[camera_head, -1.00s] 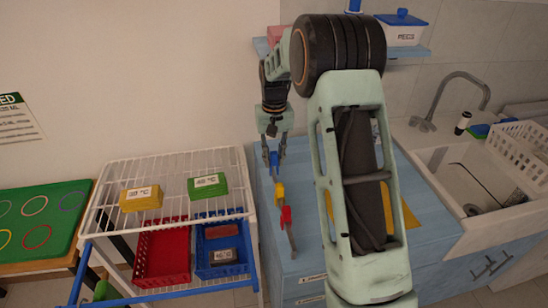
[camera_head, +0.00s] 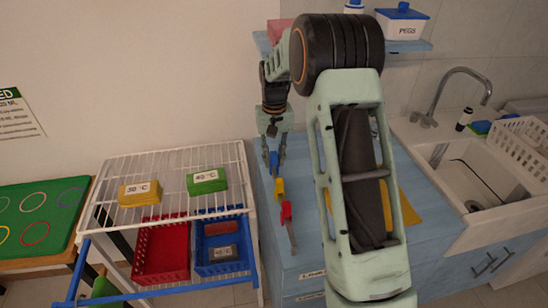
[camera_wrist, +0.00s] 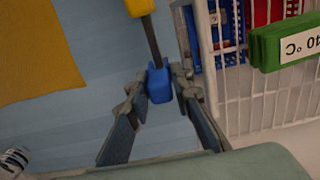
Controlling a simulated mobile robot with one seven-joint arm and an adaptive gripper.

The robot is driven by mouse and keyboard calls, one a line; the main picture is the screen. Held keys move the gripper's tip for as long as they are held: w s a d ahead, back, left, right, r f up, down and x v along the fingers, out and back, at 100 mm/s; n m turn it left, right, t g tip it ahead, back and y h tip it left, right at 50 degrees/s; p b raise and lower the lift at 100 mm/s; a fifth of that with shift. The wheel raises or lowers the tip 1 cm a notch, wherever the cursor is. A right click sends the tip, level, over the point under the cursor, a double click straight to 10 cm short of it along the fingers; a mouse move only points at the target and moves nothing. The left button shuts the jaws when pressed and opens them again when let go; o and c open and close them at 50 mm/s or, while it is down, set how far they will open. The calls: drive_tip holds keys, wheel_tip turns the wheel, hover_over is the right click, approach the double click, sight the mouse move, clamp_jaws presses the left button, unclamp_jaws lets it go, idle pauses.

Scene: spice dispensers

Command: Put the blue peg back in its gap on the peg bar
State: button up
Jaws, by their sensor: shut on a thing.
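The blue peg (camera_head: 274,158) is between the fingers of my gripper (camera_head: 273,152), at the far end of the grey peg bar (camera_head: 292,241). In the wrist view my gripper (camera_wrist: 158,86) is shut on the blue peg (camera_wrist: 159,90), with a finger at each side. The bar (camera_wrist: 151,44) runs up to the blue peg and meets it in the picture. I cannot tell whether the peg is seated or just above its gap. A yellow peg (camera_head: 279,186) and a red peg (camera_head: 286,210) are on the bar nearer the camera.
A white wire rack (camera_head: 165,165) with a yellow block (camera_head: 139,193) and a green block (camera_head: 207,181) stands close left of the blue counter (camera_head: 310,255). A yellow sheet (camera_wrist: 38,50) lies on the counter. A PEGS box (camera_head: 402,24) is on the shelf behind; a sink (camera_head: 470,185) is right.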

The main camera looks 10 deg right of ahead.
drive_tip(key=shift+f+b, duration=0.9)
drive_tip(key=shift+f, duration=0.6)
drive_tip(key=o, duration=0.9)
drive_tip(key=shift+o, duration=0.2)
drive_tip(key=shift+r, duration=0.1)
drive_tip(key=shift+r+p, duration=2.95)
drive_tip(key=shift+r, duration=1.5)
